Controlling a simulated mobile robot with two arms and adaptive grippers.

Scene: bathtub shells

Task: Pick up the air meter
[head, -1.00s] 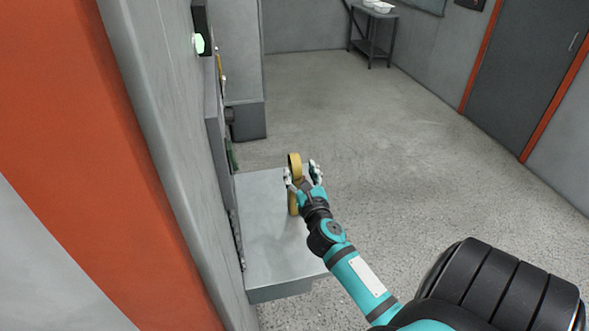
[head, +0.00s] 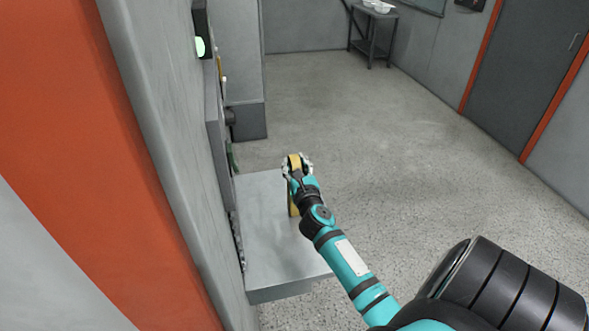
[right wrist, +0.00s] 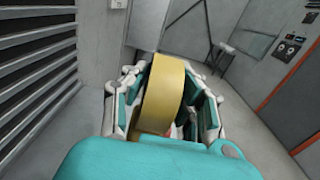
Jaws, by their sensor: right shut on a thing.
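The air meter (head: 294,205) is a yellow object standing upright on the grey shelf (head: 262,260). My right gripper (head: 297,164) is shut on its upper part, with one finger on each side. In the right wrist view, the yellow body (right wrist: 165,90) fills the space between the fingers (right wrist: 166,105). The gripper hides part of the meter in the head view. I cannot tell whether its base touches the shelf. My left gripper is not in view.
A grey wall with an orange band (head: 80,150) stands close on the left. The floor (head: 400,150) to the right is clear. A small table (head: 372,38) stands far back.

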